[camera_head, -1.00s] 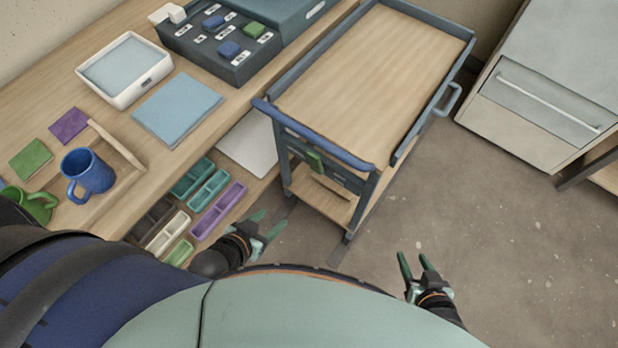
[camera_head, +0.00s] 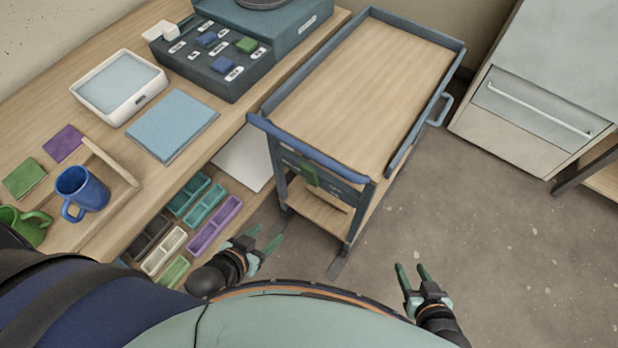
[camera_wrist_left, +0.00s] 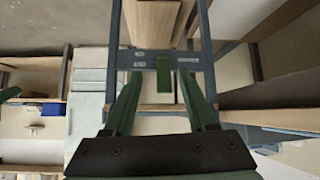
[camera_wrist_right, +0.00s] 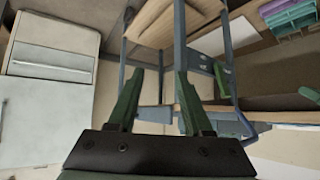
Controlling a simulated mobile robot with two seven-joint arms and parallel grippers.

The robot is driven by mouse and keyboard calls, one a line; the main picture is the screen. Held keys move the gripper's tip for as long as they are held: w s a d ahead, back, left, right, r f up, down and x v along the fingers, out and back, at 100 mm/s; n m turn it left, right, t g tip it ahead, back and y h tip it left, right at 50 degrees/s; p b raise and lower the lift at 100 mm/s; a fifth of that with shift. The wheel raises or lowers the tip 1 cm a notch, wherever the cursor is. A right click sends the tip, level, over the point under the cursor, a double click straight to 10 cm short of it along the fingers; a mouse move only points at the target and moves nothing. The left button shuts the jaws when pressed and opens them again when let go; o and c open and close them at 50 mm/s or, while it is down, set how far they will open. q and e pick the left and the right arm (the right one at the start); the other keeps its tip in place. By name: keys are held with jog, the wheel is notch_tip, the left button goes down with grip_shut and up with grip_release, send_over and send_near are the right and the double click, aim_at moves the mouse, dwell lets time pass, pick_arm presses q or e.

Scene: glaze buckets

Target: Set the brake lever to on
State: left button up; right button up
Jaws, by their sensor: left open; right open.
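The brake lever is a small green lever (camera_head: 309,175) on the near end panel of the cart (camera_head: 362,90), under the blue handle bar (camera_head: 310,148). It also shows in the left wrist view (camera_wrist_left: 164,80), between the fingers, and in the right wrist view (camera_wrist_right: 220,80). Two pale labels flank it in the left wrist view, too small to read. My left gripper (camera_head: 268,244) is open and empty, in front of and below the lever, apart from it. My right gripper (camera_head: 412,273) is open and empty over the floor, to the right of the cart.
A workbench (camera_head: 75,238) runs along the left, with a blue mug (camera_head: 88,190), a white tray (camera_head: 85,97) and a dark block panel (camera_head: 200,72). Coloured bins (camera_head: 214,224) sit on its lower shelf. A grey cabinet (camera_head: 535,112) stands right. Floor between cart and cabinet is free.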

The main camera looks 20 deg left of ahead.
aim_at(307, 171)
dwell(0.4)
